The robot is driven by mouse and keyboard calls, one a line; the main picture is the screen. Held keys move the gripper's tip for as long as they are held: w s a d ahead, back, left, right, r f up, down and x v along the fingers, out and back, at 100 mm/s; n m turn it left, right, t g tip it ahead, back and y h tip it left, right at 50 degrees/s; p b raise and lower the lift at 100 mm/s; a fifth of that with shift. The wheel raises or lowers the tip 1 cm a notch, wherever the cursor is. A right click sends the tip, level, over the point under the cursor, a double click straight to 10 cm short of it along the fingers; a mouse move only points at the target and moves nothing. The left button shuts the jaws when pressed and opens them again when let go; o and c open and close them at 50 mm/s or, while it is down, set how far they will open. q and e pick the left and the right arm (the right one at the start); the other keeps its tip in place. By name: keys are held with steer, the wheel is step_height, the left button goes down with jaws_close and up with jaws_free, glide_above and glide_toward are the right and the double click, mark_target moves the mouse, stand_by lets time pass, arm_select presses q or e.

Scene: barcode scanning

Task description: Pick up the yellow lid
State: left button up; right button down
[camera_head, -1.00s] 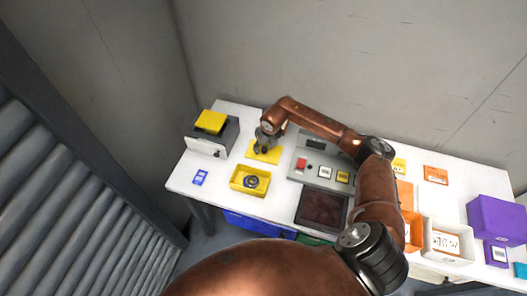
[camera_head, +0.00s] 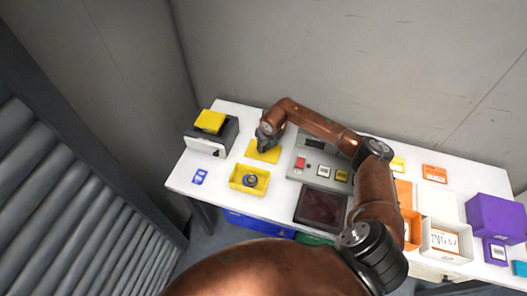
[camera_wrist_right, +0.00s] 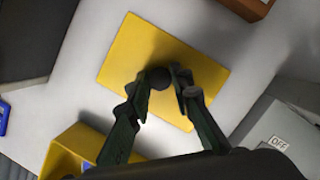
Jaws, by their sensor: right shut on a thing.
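The yellow lid (camera_head: 260,155) is a flat rectangular plate at the back left of the white table, behind the open yellow box. In the right wrist view the lid (camera_wrist_right: 145,50) has a dark round knob (camera_wrist_right: 160,78) near its middle. My right gripper (camera_head: 264,143) is over the lid, and its fingers (camera_wrist_right: 163,86) are shut on the knob from both sides. The lid looks flat and on or very close to the table; I cannot tell if there is a gap. My left gripper is not in view.
The yellow box (camera_head: 236,181) with a dark round part inside stands in front of the lid. A dark machine with a yellow top (camera_head: 210,121) is to the left, and a grey control panel (camera_head: 312,160) to the right. Bins, including a purple one (camera_head: 497,220), stand farther right.

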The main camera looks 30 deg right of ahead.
mark_target(264, 149)
steer(key=shift+r, duration=0.35)
step_height(264, 149, up, 2)
steer(key=shift+d+r, duration=0.1)
steer(key=shift+r, duration=0.15)
steer(key=s+a+r, duration=0.9)
steer(key=a, duration=0.1)
steer(key=shift+s+a+r, duration=0.15)
steer(key=shift+s+r, duration=0.2)
